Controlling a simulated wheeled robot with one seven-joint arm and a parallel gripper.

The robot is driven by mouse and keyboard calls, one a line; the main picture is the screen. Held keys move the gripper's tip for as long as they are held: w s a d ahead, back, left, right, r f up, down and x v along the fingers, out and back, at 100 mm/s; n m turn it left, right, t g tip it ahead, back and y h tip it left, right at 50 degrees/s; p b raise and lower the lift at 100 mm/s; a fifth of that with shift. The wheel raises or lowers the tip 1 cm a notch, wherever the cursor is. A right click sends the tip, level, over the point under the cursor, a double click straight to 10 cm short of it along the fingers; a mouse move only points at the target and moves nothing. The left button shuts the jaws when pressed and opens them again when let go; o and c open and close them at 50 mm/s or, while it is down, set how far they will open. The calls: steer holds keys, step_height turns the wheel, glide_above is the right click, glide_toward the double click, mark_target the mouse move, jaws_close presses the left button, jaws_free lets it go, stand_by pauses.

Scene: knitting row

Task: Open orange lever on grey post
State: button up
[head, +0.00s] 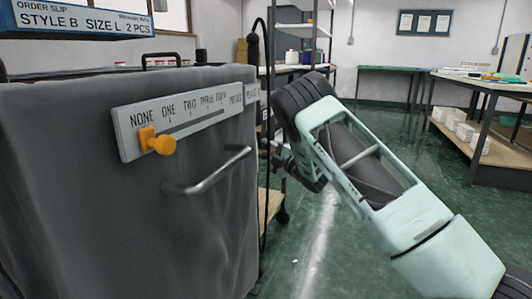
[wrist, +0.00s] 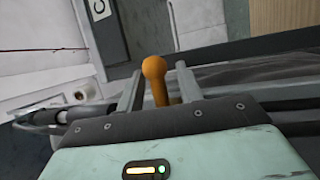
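In the wrist view an orange lever (wrist: 157,82) with a round ball end stands between the two grey fingers of my gripper (wrist: 158,88). The fingers are apart, with a gap on each side of the lever, so my gripper is open around it. The lower part of the lever is hidden behind the gripper body. I cannot clearly make out the grey post. In the head view my arm reaches past the right side of a grey cabinet, and the lever and fingertips cannot be made out there.
The grey cabinet (head: 75,170) fills the left of the head view. It bears a worded scale plate (head: 215,108) with an orange slider knob (head: 160,145), and a metal bar handle (head: 215,175). Workbenches (head: 480,90) stand at the back right. Green floor (head: 350,245) shows beside my arm.

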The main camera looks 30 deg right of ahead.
steer(key=shift+w+a+r, duration=0.1)
steer(key=shift+w, duration=0.3)
jaws_close()
